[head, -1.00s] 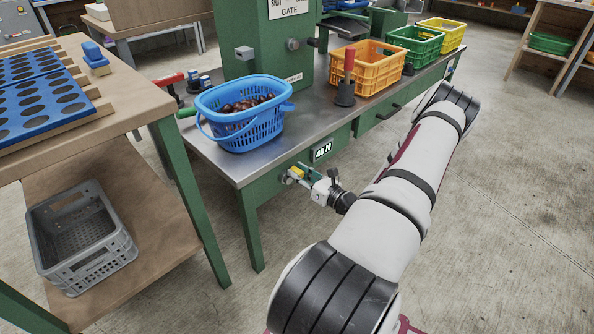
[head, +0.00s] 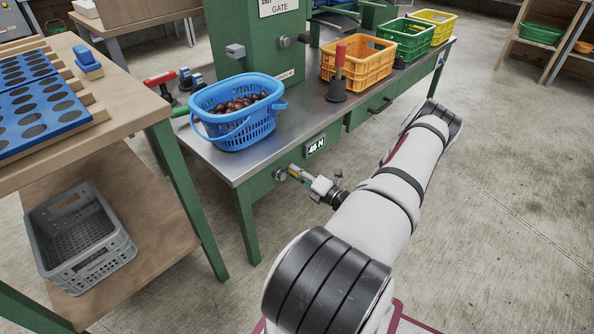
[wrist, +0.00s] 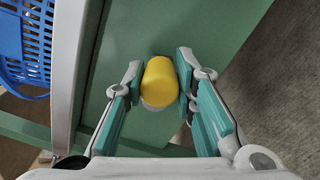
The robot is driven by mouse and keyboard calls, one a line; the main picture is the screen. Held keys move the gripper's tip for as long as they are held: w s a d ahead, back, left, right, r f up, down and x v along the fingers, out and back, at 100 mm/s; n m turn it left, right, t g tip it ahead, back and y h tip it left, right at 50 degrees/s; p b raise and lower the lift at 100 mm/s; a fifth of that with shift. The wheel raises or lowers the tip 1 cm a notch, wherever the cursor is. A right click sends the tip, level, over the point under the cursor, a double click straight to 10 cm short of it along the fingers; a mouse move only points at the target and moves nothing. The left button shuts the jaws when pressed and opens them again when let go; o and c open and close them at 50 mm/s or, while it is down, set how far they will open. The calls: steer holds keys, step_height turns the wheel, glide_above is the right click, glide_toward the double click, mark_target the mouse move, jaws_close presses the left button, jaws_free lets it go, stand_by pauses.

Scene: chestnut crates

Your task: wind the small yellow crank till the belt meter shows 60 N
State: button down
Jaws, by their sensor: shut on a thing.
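The belt meter (head: 316,145) is a small lit display on the green bench front. It reads in the mid-forties N, apparently 45 or 46; the last digit is hard to read. The small yellow crank (head: 295,171) is on the bench's front edge, left of and below the meter. My gripper (head: 302,177) is shut on the crank's handle. In the wrist view the rounded yellow knob (wrist: 160,80) sits between the two teal fingers of my gripper (wrist: 160,70). The crank's arm is mostly hidden behind the knob and fingers there.
A blue basket of chestnuts (head: 212,132) stands on the bench above the crank. Orange (head: 352,72), green (head: 405,45) and yellow (head: 432,22) crates stand farther back. A grey crate (head: 60,262) sits on the left table's lower shelf. The floor at right is clear.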

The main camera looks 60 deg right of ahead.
steer(key=f+m, duration=0.1)
steer(key=m, duration=0.2)
steer(key=shift+f, duration=0.1)
steer(key=m, duration=0.1)
steer(key=f+m, duration=0.1)
steer(key=m, duration=0.1)
steer(key=shift+f+m, duration=0.15)
steer(key=shift+m, duration=0.15)
steer(key=a+f+m+b, duration=0.1)
steer(key=a+m, duration=0.1)
steer(key=m, duration=0.7)
steer(key=w+a+f+m+b, duration=0.1)
steer(key=a+m, duration=0.2)
steer(key=m, duration=0.7)
steer(key=shift+w+a+f+m+g+h, duration=0.15)
steer(key=shift+a+f+m+g+h, duration=0.1)
steer(key=shift+f+m+g+h, duration=0.05)
